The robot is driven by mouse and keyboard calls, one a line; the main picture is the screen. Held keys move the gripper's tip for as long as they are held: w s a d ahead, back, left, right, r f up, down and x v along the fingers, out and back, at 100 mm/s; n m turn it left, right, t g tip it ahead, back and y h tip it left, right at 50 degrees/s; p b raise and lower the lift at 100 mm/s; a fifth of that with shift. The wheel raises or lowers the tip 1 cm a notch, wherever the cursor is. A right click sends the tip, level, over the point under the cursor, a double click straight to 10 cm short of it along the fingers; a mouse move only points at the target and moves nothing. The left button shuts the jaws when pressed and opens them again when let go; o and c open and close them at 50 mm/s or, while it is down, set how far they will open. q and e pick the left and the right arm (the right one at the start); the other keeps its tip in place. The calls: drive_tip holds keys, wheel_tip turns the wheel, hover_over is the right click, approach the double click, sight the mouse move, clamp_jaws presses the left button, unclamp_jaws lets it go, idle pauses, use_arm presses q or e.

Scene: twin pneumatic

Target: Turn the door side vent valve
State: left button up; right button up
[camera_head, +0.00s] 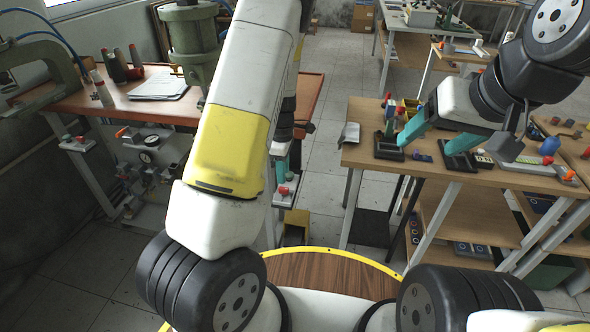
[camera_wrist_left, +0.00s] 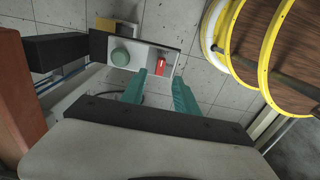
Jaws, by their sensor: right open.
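A small red valve handle (camera_wrist_left: 161,67) sits on a dark-framed panel (camera_wrist_left: 140,62) beside a round green knob (camera_wrist_left: 120,57) in the left wrist view. In the head view the red handle (camera_head: 283,190) shows at the workbench's right front corner. My left gripper (camera_wrist_left: 160,75) is open, its teal fingers apart and pointing at the red handle, which appears between or just beyond the tips. Contact cannot be told. In the head view my left arm partly hides these fingers. My right gripper (camera_head: 432,134) is open and empty over the right table. Which valve is door side is not marked.
The workbench (camera_head: 120,108) carries a green press (camera_head: 193,45), bottles and papers. The right wooden table (camera_head: 365,150) holds several small parts. Grey floor lies between them.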

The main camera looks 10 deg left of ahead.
sight(284, 188)
use_arm(q)
wheel_tip(284, 188, down, 6)
drive_tip(key=shift+f, duration=0.2)
clamp_jaws()
